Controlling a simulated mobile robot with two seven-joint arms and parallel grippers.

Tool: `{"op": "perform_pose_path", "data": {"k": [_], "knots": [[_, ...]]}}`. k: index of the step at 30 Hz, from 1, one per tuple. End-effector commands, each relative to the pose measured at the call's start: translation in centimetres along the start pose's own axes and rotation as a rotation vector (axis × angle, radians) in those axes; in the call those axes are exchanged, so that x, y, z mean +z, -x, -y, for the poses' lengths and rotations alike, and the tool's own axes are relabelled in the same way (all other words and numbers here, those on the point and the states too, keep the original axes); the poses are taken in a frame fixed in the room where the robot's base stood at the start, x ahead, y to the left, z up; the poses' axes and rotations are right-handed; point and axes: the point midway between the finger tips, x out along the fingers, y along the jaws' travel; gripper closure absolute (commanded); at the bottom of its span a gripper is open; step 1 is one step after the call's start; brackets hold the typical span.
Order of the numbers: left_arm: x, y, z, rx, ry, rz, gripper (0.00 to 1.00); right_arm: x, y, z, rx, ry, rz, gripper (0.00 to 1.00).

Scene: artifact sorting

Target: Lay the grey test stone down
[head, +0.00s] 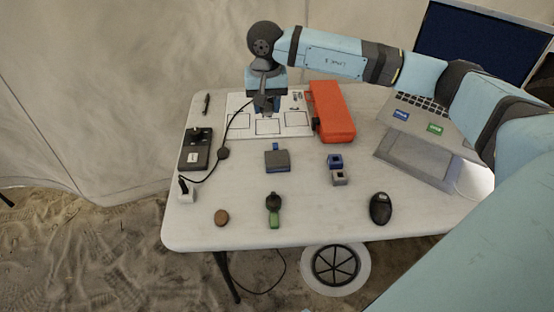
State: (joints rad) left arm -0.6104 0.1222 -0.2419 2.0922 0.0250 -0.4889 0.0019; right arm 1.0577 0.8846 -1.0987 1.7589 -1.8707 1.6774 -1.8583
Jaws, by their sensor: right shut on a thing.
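My right gripper (264,106) points down over the white sheet (297,123) with printed boxes, on the left back part of the table. It is shut on a small dark grey thing, which I take for the grey test stone; it is mostly hidden by the fingers. I cannot tell whether it touches the sheet. My left gripper is out of view.
An orange case (333,112) lies right of the sheet, with a laptop (418,120) beyond. A black device (195,148) with a cable sits left. A grey-blue box (277,160), small blocks (336,163), a brown stone (221,218) and a mouse (380,208) stand in front.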

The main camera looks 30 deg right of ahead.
Motion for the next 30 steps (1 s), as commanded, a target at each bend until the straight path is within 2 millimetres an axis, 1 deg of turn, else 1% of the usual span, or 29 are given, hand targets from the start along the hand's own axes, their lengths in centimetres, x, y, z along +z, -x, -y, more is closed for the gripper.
{"op": "perform_pose_path", "data": {"k": [1, 3, 5, 8, 15, 18, 21, 24, 30], "knots": [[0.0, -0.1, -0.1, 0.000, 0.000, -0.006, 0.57, -0.7, 0.3, -1.3, -0.001, -0.074, -0.003, 0.84], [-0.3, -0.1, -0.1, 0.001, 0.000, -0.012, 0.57, -1.2, 0.5, -2.4, -0.005, -0.154, -0.003, 0.84], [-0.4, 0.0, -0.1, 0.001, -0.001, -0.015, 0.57, -1.4, 0.1, -2.9, -0.006, -0.191, -0.001, 0.84], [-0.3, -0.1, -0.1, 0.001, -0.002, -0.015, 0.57, -1.4, -1.8, -3.1, -0.005, -0.205, 0.002, 0.84], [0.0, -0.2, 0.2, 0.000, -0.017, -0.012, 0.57, -1.4, -8.3, -3.1, -0.005, -0.202, 0.002, 0.84], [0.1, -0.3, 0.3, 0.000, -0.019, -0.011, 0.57, -1.4, -10.8, -3.1, -0.006, -0.202, 0.002, 0.84], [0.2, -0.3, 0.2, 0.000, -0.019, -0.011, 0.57, -1.4, -12.9, -3.1, -0.006, -0.202, 0.001, 0.84], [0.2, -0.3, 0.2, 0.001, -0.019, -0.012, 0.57, -1.4, -14.1, -3.1, -0.008, -0.201, 0.000, 0.84], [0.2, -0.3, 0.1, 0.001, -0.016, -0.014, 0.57, -1.4, -15.5, -3.1, -0.007, -0.200, 0.000, 0.84]]}}
